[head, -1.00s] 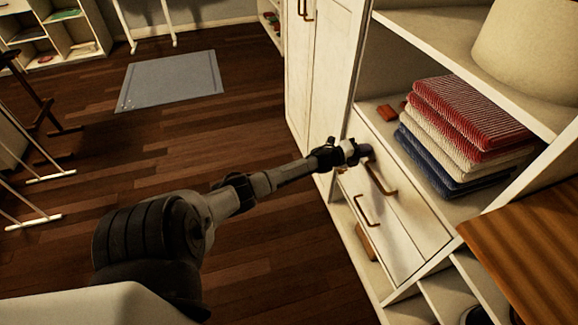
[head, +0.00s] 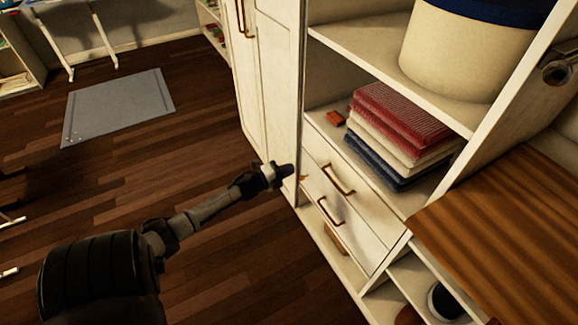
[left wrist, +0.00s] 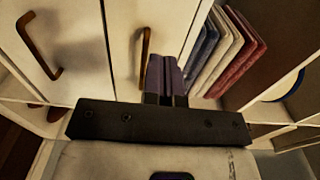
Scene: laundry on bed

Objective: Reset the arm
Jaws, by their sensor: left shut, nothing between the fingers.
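My left gripper (head: 288,171) reaches in from the lower left in the head view, in front of the white cabinet and left of its drawers. In the left wrist view its fingers (left wrist: 165,75) are together, with nothing between them. They point toward the drawer fronts and appear apart from them. The upper drawer handle (head: 338,180) and lower drawer handle (head: 328,212) are brown, and both drawers look closed. My right gripper is not in either view.
Folded red, cream and blue cloths (head: 400,115) lie on the shelf above the drawers. A small reddish-brown block (head: 335,118) lies beside them. A round cream box (head: 465,50) stands higher up. A wooden bench top (head: 500,240) is at right. The floor at left is mostly clear, with a grey mat (head: 118,105).

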